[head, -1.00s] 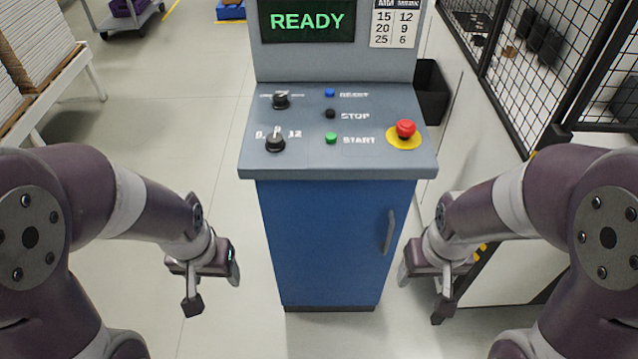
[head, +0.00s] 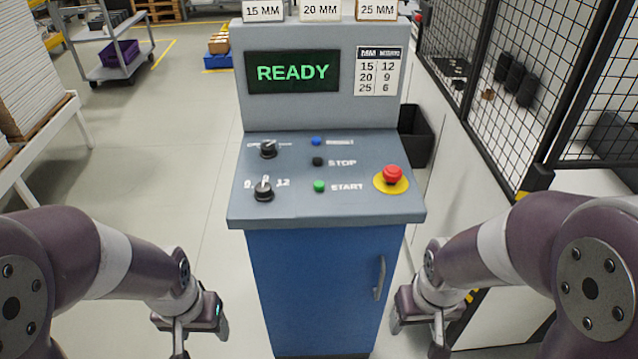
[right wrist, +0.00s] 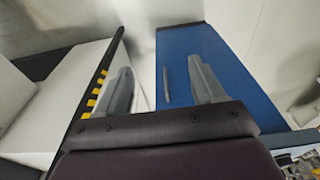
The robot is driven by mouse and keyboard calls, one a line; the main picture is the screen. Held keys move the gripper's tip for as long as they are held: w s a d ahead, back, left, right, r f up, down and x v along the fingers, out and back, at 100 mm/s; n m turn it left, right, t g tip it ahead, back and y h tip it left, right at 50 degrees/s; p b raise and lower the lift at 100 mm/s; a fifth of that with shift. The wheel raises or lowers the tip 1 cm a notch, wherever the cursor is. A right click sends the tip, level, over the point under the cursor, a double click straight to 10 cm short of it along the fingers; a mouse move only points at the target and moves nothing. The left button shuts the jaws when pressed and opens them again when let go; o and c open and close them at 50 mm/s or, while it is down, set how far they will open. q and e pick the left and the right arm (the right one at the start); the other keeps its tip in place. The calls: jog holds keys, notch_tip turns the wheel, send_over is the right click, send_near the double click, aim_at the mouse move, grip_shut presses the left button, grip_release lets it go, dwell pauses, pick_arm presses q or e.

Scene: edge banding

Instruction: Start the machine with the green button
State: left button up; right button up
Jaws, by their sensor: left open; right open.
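The green START button (head: 319,186) is on the sloped grey control panel (head: 300,206) of the blue cabinet (head: 318,285). The black STOP button (head: 317,161) and a blue button (head: 316,141) are above it. The screen (head: 293,72) reads READY in green. My left gripper (head: 200,340) hangs open and empty left of the cabinet, below panel height. My right gripper (head: 420,335) hangs open and empty to its right. In the right wrist view the fingers of my right gripper (right wrist: 160,88) stand apart, with the blue cabinet (right wrist: 195,65) beyond. Neither gripper touches the panel.
A red emergency stop (head: 392,175) on a yellow base is at the panel's right. Two black knobs, the upper (head: 268,149) and the lower (head: 263,191), are at its left. A black mesh fence (head: 490,60) runs along the right. The floor to the left is open.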

grip_shut()
dwell(1.5)
